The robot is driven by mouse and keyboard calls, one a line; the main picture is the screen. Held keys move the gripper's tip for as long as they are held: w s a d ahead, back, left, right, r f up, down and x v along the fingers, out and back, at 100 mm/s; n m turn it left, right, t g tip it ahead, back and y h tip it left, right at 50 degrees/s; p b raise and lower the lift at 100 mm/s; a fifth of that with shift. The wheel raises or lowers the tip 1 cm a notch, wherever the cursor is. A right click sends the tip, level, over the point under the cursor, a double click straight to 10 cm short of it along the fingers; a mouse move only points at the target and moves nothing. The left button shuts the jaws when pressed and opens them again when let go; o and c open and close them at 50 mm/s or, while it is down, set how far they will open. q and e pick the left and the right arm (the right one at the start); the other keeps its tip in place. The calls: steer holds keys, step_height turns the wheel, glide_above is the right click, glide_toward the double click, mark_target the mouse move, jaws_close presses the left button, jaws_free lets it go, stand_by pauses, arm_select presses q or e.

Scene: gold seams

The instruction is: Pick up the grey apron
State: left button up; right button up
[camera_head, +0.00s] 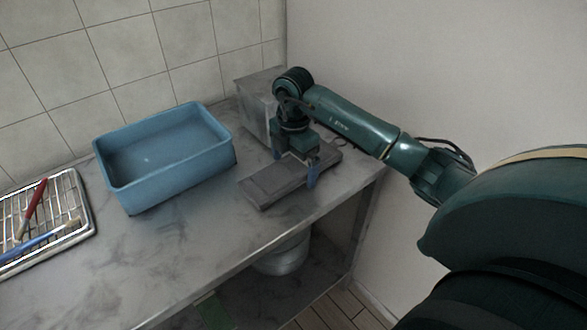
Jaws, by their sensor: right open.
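The grey apron (270,186) lies folded flat as a long bundle on the metal table, towards its right end. My right gripper (299,172) points down over the apron's right half, with its fingers spread open. I cannot tell whether the fingers touch the cloth. My left gripper is out of view.
A blue tub (170,192) stands left of the apron. A wire rack (84,208) with red- and blue-handled tools lies at the far left. A grey metal box (252,104) stands behind my right gripper. The table's front edge (240,265) is clear. Walls close the back and right.

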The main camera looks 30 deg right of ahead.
steer(key=shift+c, duration=0.2)
steer(key=c, duration=1)
steer(key=shift+r, duration=0.1)
steer(key=shift+c, duration=0.6)
steer(key=shift+r, duration=0.1)
